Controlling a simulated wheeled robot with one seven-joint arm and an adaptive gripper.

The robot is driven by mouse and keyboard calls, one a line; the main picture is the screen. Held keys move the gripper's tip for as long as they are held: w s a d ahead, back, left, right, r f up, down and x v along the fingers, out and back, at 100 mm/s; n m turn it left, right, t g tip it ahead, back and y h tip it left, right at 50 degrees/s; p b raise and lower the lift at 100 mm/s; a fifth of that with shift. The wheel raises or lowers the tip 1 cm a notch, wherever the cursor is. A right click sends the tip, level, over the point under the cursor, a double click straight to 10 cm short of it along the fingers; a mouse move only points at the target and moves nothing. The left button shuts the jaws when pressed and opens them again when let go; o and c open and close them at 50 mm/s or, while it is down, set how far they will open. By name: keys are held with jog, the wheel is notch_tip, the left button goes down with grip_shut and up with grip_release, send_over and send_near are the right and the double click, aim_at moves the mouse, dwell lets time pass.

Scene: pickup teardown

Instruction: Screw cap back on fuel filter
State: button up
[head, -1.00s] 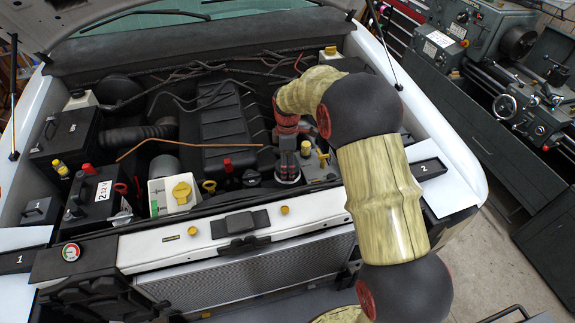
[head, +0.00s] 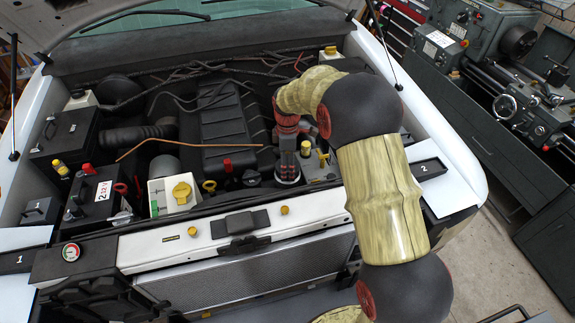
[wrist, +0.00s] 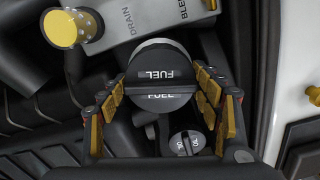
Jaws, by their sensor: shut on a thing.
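The black fuel filter cap (wrist: 160,82), marked FUEL with a raised bar across its top, sits between the yellow-padded fingers of my gripper (wrist: 163,90) in the wrist view. My gripper is shut on the cap. A pale round rim of the fuel filter (wrist: 152,43) shows just behind the cap. The cap lies over the filter, but I cannot tell how far it is seated or whether its threads are engaged. In the head view my gripper (head: 288,165) points down at the right side of the engine bay, and my arm hides part of that area.
A grey housing marked DRAIN and BLEED (wrist: 130,22) with a yellow knob (wrist: 70,28) stands close by. A small black cap (wrist: 187,142) lies below the fuel cap in the wrist view. The white front crossmember (head: 195,240) edges the bay. Hoses and the engine cover (head: 222,115) lie left.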

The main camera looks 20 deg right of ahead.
jog(key=m, duration=1)
jog(key=shift+f, duration=0.1)
jog(key=shift+m, duration=1.8)
jog(key=o, duration=1.4)
jog(key=shift+o, duration=0.2)
